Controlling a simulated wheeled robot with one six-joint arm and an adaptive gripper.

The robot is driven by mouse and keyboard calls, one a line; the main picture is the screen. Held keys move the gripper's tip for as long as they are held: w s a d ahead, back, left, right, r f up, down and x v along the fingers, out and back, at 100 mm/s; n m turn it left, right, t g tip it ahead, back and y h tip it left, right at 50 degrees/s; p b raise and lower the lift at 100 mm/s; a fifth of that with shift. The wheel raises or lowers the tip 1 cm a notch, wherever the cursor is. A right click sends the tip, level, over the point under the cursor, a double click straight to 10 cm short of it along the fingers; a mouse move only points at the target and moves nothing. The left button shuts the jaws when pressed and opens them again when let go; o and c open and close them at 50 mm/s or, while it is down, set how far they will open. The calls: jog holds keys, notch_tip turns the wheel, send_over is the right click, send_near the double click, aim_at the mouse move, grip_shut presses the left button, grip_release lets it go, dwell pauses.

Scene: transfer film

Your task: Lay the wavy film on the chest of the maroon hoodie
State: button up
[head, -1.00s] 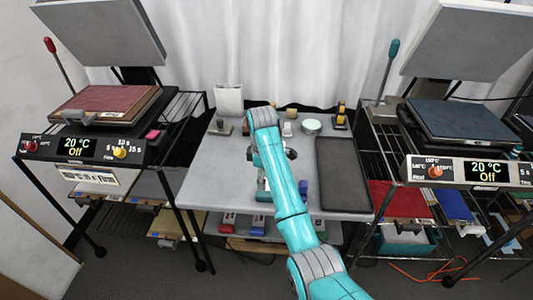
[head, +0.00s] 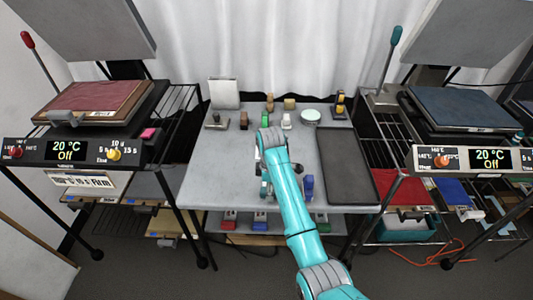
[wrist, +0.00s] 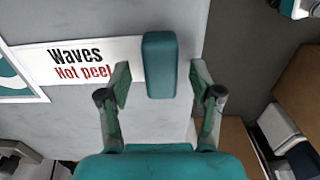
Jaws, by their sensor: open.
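The maroon garment (head: 98,95) lies flat on the left press in the head view. In the wrist view, part of a sheet with a teal wave shape (wrist: 12,82) shows at the left edge. Its white strip (wrist: 80,62) reads "Waves Hot peel". A teal block (wrist: 160,65) sits at the strip's right end. My gripper (wrist: 161,85) is open, with one finger on each side of the block and a gap on both sides. In the head view my arm hides most of the gripper and the film.
The left press (head: 68,150) and right press (head: 465,158) both read 20 °C and Off, with raised lids. A dark tray (head: 346,165) lies on the table's right side. Small items stand along the table's back. A blue block (head: 308,186) stands near the front edge.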

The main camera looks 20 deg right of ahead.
jog(key=shift+f, duration=0.6)
jog(key=shift+c, duration=0.2)
grip_shut()
jog(key=shift+r, duration=0.25)
